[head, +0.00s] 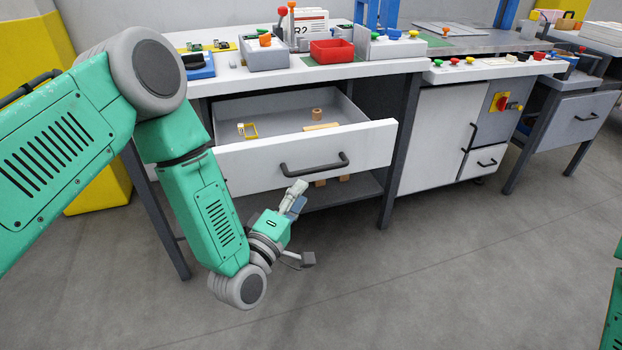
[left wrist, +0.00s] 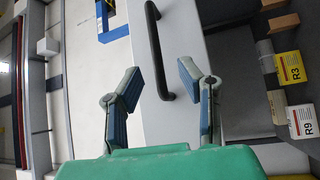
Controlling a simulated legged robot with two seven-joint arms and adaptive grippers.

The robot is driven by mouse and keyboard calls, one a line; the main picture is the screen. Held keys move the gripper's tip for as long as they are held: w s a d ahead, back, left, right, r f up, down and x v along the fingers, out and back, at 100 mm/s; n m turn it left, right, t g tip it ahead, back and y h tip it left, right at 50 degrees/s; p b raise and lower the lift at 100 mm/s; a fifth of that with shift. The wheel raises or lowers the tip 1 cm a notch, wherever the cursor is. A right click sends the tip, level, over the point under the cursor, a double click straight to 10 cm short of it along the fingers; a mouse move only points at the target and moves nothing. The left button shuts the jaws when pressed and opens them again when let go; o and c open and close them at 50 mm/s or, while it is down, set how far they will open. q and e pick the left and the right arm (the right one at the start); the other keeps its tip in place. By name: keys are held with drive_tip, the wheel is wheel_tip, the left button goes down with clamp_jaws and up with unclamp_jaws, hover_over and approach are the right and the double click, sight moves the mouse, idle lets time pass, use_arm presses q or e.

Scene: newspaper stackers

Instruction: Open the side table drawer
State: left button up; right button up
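The side table drawer (head: 235,158) stands pulled out from under the white table top (head: 340,71), its inside showing in the head view. Its white front carries a black bar handle (head: 315,168), which also shows in the left wrist view (left wrist: 155,45). My left gripper (head: 298,190) is just below and in front of the handle in the head view. In the left wrist view its two fingers (left wrist: 158,82) are spread apart, with the lower part of the handle appearing between them. Nothing is gripped; contact with the handle cannot be told. My right gripper is out of view.
The drawer holds a small yellow-framed item (head: 247,130) and wooden pieces (head: 317,113). A red bin (head: 332,50) stands on the table top. A lower shelf (head: 335,190) sits beneath the drawer. A white cabinet (head: 435,135) stands to the right. The floor in front is clear.

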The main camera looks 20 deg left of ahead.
use_arm(q)
drive_tip(key=v, duration=0.3)
drive_tip(key=shift+s+a+f, duration=0.1)
drive_tip(key=shift+s, duration=0.15)
drive_tip(key=s+a+f+m+g+p, duration=0.2)
drive_tip(key=s+f+m+g+p, duration=0.2)
drive_tip(key=s+f+m+g, duration=0.6)
drive_tip(key=s+a+f+m+g+y+p, duration=0.1)
drive_tip(key=s+a+g, duration=0.3)
drive_tip(key=s, duration=0.5)
drive_tip(key=s+a+f+m+g+y+p, duration=0.1)
drive_tip(key=s+a+f+m+g+y, duration=0.1)
drive_tip(key=s, duration=0.8)
drive_tip(key=a+m+g, duration=0.1)
drive_tip(key=a+g, duration=0.1)
drive_tip(key=shift+s+m+g+y, duration=0.3)
drive_tip(key=shift+s+m+y, duration=0.05)
drive_tip(key=shift+m+y, duration=0.05)
